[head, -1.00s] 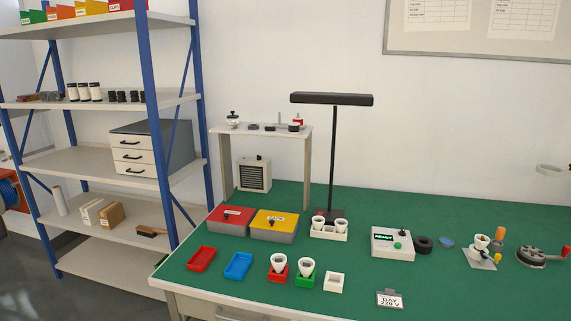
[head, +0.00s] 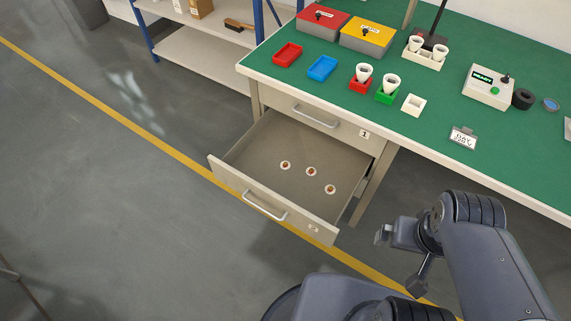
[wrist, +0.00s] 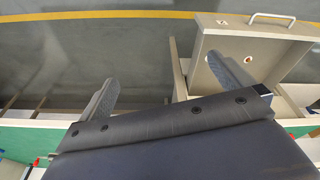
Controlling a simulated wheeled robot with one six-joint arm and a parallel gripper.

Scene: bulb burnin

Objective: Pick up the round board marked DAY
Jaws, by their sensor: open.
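Three small round boards, pale with a brownish centre, lie in the open lower drawer (head: 255,165): a left one (head: 285,165), a middle one (head: 311,171) and a right one (head: 330,189). Their markings are too small to read, so I cannot tell which is DAY. My gripper (head: 384,236) is outside the drawer, to its right. In the wrist view my gripper (wrist: 167,82) is open, with nothing between its fingers. That view shows part of the drawer and two round boards in it; my gripper's right finger overlaps the drawer.
A green-topped bench (head: 340,95) stands above the drawer, with a shut upper drawer (head: 300,104). A sign reading DAY 220 V (head: 463,137) stands near the bench's front edge. Red (head: 288,55) and blue (head: 321,68) trays sit on top. The floor in front is clear, with a yellow line.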

